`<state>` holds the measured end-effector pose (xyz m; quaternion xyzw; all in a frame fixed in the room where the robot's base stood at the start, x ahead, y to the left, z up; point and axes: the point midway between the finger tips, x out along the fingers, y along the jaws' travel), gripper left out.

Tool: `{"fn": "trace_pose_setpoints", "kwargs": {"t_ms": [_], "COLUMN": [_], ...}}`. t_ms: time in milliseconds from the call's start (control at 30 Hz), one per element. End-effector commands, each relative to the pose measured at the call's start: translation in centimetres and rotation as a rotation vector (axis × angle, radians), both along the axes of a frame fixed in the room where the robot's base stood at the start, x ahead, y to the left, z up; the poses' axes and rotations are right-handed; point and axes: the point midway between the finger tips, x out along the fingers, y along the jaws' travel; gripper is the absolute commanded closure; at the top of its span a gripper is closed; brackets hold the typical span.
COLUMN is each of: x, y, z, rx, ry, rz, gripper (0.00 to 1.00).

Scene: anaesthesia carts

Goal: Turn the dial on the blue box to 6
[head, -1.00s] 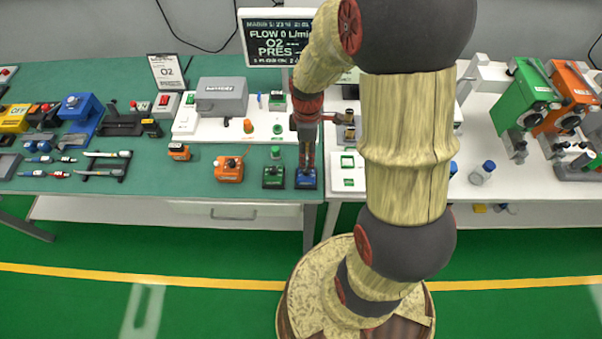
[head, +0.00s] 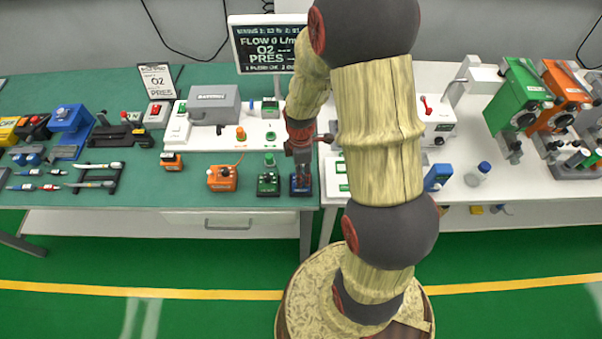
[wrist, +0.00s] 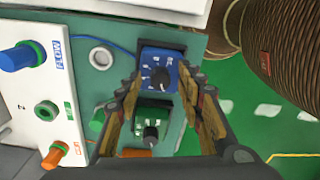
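A small blue box (head: 301,187) stands at the front edge of the green table top in the head view, right of a green box. In the wrist view, the blue box (wrist: 158,56) has a black dial (wrist: 160,77) with small white markings, too small to read. My gripper (head: 302,166) points down over the blue box. In the wrist view, my gripper (wrist: 159,80) is open, its fingertips on either side of the blue box and dial. I cannot tell whether they touch it.
A green box (head: 268,184) with a black knob stands close left of the blue box, and an orange box (head: 222,178) beyond it. A white panel (head: 205,140) with coloured knobs lies behind. A display (head: 264,46) stands at the back.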

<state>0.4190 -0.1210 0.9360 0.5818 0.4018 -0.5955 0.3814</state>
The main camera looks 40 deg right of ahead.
Motion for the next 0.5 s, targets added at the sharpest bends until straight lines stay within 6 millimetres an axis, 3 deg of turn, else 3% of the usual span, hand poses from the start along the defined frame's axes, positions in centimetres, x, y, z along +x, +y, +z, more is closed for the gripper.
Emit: {"fn": "trace_pose_setpoints", "kwargs": {"t_ms": [167,500], "x": [-0.01,-0.01], "y": [0.0,0.0], "z": [0.01,0.02], "rx": [0.0,0.0], "ry": [0.0,0.0], "rz": [0.0,0.0], "gripper": [0.62,0.81]}}
